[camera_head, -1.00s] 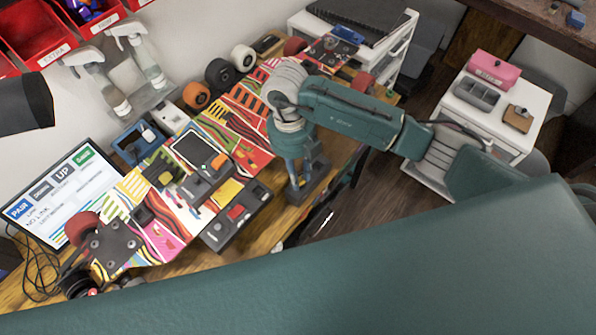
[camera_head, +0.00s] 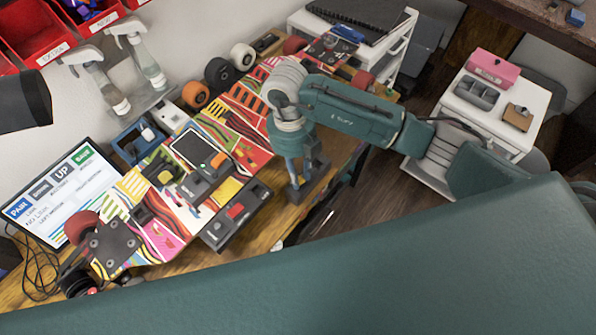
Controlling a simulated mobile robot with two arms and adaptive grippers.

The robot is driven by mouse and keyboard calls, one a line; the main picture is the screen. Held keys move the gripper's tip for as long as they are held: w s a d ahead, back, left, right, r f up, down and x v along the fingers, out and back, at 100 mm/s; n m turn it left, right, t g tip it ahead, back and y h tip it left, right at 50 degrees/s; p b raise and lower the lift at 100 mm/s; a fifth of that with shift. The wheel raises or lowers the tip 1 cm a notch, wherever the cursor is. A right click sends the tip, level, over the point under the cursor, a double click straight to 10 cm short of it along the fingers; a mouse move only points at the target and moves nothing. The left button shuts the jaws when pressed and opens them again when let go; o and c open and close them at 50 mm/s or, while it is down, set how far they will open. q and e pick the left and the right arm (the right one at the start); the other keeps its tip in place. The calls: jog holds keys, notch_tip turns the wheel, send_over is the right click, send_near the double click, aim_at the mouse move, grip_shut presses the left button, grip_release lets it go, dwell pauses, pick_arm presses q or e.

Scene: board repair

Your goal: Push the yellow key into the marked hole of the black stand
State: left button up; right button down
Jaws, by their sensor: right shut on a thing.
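My right gripper (camera_head: 301,190) points down at the right edge of the workbench. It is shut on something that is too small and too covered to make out. A dark, block-like shape shows at its fingertips; I cannot tell whether it is the black stand or finger parts. A small dark holder (camera_head: 160,167) with yellow on it lies left of the handheld device; I cannot tell whether the yellow is the key. The marked hole is not visible. My left gripper is not in view; a large teal arm link of mine covers the bottom.
A colourful skateboard deck (camera_head: 135,188) lies along the workbench. A monitor (camera_head: 55,200) stands left, spray bottles (camera_head: 100,90) behind. A white cart (camera_head: 500,115) is at right.

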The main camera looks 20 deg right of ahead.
jog(key=shift+f+b, duration=0.95)
jog(key=shift+f, duration=0.05)
dwell(1.9)
jog(key=c, duration=1.4)
grip_release()
jog(key=shift+c, duration=0.2)
jog(key=shift+o, duration=0.3)
jog(key=shift+o, duration=1.1)
jog(key=shift+r, duration=0.25)
jog(key=shift+r+p, duration=1)
jog(key=shift+r, duration=0.3)
